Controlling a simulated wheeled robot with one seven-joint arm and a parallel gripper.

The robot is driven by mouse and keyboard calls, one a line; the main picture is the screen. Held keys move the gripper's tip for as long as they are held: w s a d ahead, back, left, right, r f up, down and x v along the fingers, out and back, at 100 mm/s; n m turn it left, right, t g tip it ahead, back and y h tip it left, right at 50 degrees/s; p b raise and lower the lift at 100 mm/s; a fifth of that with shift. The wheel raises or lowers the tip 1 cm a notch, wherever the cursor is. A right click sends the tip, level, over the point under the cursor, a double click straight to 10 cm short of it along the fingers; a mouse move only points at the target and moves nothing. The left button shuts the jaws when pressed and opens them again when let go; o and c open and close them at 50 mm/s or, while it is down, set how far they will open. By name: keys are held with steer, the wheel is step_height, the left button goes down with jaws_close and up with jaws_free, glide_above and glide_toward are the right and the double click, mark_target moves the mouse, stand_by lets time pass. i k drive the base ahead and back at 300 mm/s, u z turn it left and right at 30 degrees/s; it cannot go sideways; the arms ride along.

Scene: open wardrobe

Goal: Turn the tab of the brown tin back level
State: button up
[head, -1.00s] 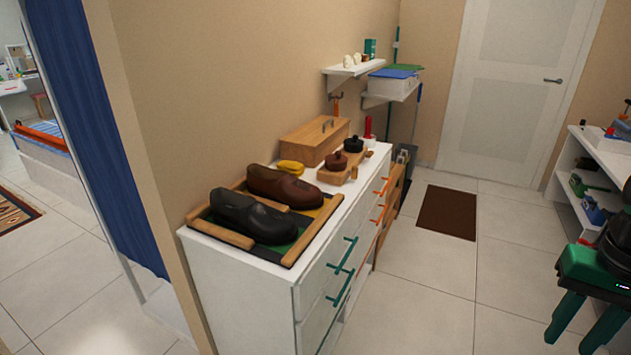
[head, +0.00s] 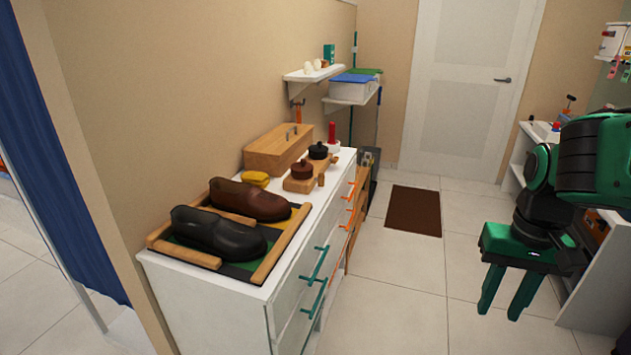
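The brown tin (head: 302,170) sits on a wooden holder (head: 297,186) on top of the white dresser. A black tin (head: 318,151) sits behind it on the same holder. A small wooden piece (head: 321,179) shows at the brown tin's right side; whether it is the tab, and how it is tilted, is too small to tell. My green gripper (head: 504,300) hangs to the right of the dresser over the tiled floor, fingers pointing down. The fingers are apart with nothing between them. It is well away from the tins.
A black and a brown shoe (head: 248,200) lie in a wood-edged tray (head: 196,258) at the dresser's near end. A wooden box (head: 280,150) and yellow sponge (head: 255,179) stand by the wall. Teal handles (head: 314,266) stick out in front. The floor between dresser and gripper is clear.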

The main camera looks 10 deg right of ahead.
mark_target(321, 179)
steer(key=i, duration=0.85)
steer(key=z, duration=0.1)
steer(key=k, duration=0.5)
steer(key=z, duration=0.8)
steer(key=i, duration=0.55)
